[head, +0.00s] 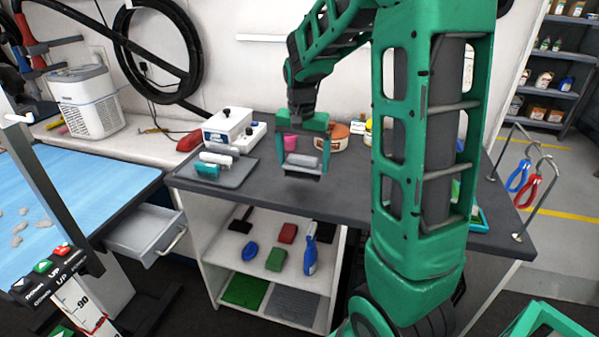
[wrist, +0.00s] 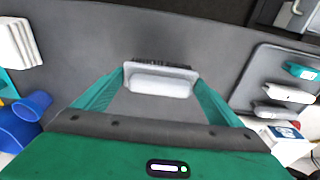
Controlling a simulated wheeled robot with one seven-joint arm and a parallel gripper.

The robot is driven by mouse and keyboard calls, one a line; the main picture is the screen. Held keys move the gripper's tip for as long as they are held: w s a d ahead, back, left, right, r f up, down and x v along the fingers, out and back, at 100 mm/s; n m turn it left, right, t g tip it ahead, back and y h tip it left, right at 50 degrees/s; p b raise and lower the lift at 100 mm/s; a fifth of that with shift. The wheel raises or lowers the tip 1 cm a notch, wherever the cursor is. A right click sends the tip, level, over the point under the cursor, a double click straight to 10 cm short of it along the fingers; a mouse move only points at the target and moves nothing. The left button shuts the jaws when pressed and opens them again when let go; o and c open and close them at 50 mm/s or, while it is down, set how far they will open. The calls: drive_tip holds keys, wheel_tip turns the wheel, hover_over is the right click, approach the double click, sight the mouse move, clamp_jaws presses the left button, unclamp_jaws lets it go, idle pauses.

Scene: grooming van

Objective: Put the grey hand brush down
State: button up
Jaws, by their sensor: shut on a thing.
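The grey hand brush (wrist: 160,82) is held between the two green fingers of my gripper (wrist: 158,80), with its dark bristles on the far side in the wrist view. In the head view the grey hand brush (head: 302,160) is in my gripper (head: 301,165) above the dark grey worktop (head: 262,190). The bristles face down there. I cannot tell whether they touch the worktop. The fingers are shut on the sides of the brush's pale grey body.
The worktop's front strip is clear. An open drawer (head: 146,232) juts out at left.

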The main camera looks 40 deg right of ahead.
sight(303, 165)
drive_tip(key=shift+f, duration=1.85)
drive_tip(key=shift+f, duration=0.1)
drive_tip(key=o, duration=1)
drive_tip(key=r, duration=0.8)
drive_tip(key=s+a+r, duration=0.1)
drive_tip(key=r, duration=0.3)
drive_tip(key=s+a+f+n, duration=0.1)
drive_tip(key=s+f+n, duration=0.1)
drive_tip(key=s, duration=1.1)
drive_tip(key=s+a+f+n+y, duration=0.1)
drive_tip(key=s+f, duration=0.3)
drive_tip(key=s, duration=1)
drive_tip(key=shift+s+f+n+g, duration=0.3)
drive_tip(key=shift+n+g, duration=0.1)
drive_tip(key=shift+n, duration=0.1)
drive_tip(key=shift+a, duration=0.1)
